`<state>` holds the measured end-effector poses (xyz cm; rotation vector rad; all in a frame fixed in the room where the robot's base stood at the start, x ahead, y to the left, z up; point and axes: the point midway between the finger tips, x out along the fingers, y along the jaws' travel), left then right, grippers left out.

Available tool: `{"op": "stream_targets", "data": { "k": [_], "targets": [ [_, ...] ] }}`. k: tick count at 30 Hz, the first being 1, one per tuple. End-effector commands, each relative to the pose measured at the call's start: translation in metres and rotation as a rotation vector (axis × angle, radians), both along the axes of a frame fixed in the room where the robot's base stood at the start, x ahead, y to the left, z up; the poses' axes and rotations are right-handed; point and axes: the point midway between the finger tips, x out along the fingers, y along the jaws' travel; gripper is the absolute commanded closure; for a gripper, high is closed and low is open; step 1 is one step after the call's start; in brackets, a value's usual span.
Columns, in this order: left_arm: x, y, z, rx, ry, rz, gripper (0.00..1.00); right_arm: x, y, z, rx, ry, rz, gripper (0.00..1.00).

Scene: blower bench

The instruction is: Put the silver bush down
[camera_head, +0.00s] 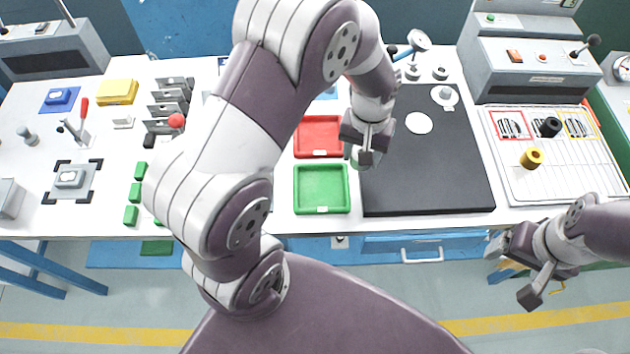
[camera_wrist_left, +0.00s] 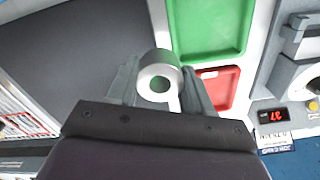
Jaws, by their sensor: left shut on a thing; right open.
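My left gripper (camera_head: 368,150) is over the left edge of the black mat (camera_head: 430,185), beside the red and green trays. In the left wrist view the silver bush (camera_wrist_left: 158,72), a short ring with a round hole, sits between the two fingers (camera_wrist_left: 160,88), which are shut on it. In the head view the gripper mostly hides the bush. The green tray (camera_head: 320,188) and the red tray (camera_head: 318,136) look empty; both also show in the wrist view. My right gripper (camera_head: 540,275) is open and empty in front of the bench's right part.
A white disc (camera_head: 419,123) lies on the mat. A wire rack (camera_head: 580,175) at right carries a black bush (camera_head: 549,127) and a gold bush (camera_head: 532,158). A grey machine (camera_head: 535,70) stands behind it. Green blocks (camera_head: 131,215) lie at left. The mat's front is clear.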

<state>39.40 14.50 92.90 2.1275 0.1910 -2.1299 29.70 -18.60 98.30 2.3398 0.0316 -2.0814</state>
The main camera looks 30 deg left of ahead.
Motion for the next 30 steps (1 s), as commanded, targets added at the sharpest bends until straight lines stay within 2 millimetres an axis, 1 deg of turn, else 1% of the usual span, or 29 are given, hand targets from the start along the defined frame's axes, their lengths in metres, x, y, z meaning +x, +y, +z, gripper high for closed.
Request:
{"op": "stream_targets", "data": {
  "k": [1,3,6,9,11,15,18,29,30],
  "targets": [
    [-0.012,0.012,-0.007,0.000,0.004,0.007,0.90,0.000,0.000,0.003,0.000,0.000,0.000,0.19],
    [-0.026,0.027,-0.020,0.000,0.005,0.009,0.90,0.000,0.000,0.004,0.000,0.000,0.000,0.19],
    [-0.042,0.045,-0.035,0.000,0.002,0.008,0.90,0.000,0.000,0.006,0.000,0.000,0.000,0.19],
    [-0.052,0.056,-0.044,0.000,0.001,0.006,0.90,0.000,0.000,0.006,0.000,0.000,0.000,0.19],
    [-0.054,0.059,-0.048,0.000,0.000,0.005,0.90,0.000,0.000,0.006,0.000,0.000,0.000,0.19],
    [-0.056,0.061,-0.074,-0.001,0.003,0.003,0.90,0.000,0.000,0.005,0.000,0.000,0.000,0.19],
    [-0.055,0.060,-0.086,0.000,0.000,0.003,0.90,0.000,0.000,0.004,0.000,0.000,0.000,0.19],
    [-0.055,0.060,-0.092,0.000,0.000,0.003,0.90,0.000,0.000,0.002,0.000,0.000,0.000,0.19],
    [-0.055,0.060,-0.092,0.000,0.000,0.003,0.43,0.000,0.000,0.002,0.000,0.000,0.000,0.19]
  ]
}}
